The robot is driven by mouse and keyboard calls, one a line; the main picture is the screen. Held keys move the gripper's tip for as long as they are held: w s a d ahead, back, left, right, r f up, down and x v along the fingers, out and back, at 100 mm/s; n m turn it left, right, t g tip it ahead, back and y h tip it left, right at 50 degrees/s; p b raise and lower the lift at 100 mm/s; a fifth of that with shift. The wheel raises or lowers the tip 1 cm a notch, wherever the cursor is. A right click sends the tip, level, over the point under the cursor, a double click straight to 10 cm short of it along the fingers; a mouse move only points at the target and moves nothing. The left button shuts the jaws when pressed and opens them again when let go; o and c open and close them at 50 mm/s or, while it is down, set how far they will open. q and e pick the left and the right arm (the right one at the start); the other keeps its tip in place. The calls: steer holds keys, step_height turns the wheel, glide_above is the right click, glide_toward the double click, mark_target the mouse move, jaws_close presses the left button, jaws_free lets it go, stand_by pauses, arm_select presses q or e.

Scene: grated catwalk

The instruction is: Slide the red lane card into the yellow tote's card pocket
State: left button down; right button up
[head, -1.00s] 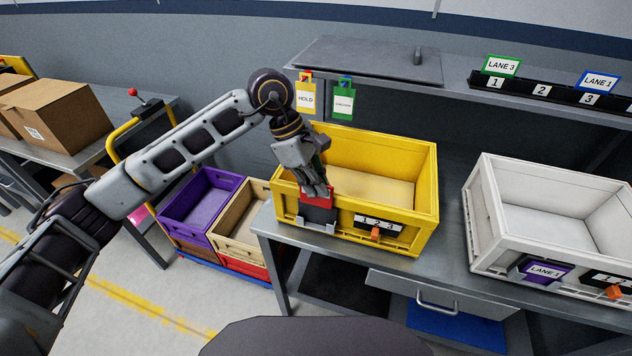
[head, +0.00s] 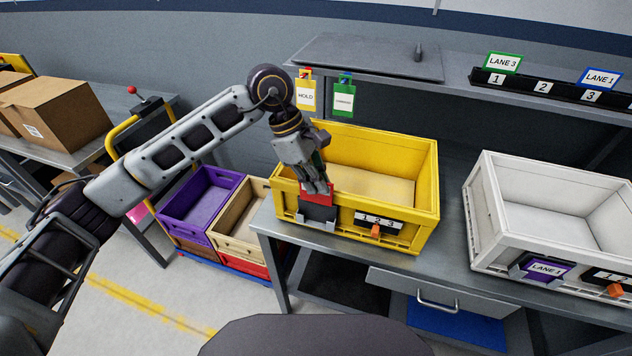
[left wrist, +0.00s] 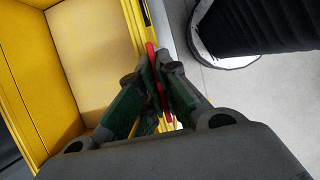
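The yellow tote (head: 425,222) stands on the grey bench, with a dark card pocket (head: 318,213) on its front wall at the left. The red lane card (head: 318,200) is upright at this pocket. Its upper part shows red above the dark pocket front, and its lower part is hidden behind it. My left gripper (head: 317,187) is above the pocket, its fingers closed on the card's top. In the left wrist view the card (left wrist: 154,70) shows edge-on as a thin red strip between the fingers (left wrist: 160,85), beside the yellow tote wall. My right gripper is out of view.
A white tote (head: 480,215) with a purple lane card (head: 546,269) stands to the right. Hanging yellow (head: 305,95) and green (head: 344,101) tags are close behind my left wrist, under the shelf (head: 365,62). Purple (head: 183,228) and tan (head: 232,238) crates sit lower left.

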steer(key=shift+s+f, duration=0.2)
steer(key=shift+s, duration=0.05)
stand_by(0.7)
arm_select(q)
steer(key=shift+b, duration=0.4)
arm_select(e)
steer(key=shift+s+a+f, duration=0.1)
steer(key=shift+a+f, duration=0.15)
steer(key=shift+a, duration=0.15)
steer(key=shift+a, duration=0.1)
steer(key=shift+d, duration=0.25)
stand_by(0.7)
arm_select(q)
steer(key=shift+f+b, duration=0.25)
steer(key=shift+b, duration=0.05)
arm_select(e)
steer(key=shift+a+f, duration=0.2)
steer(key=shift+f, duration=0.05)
arm_select(q)
steer(key=shift+s, duration=0.1)
steer(key=c, duration=1.6)
jaws_free()
steer(key=shift+o, duration=0.2)
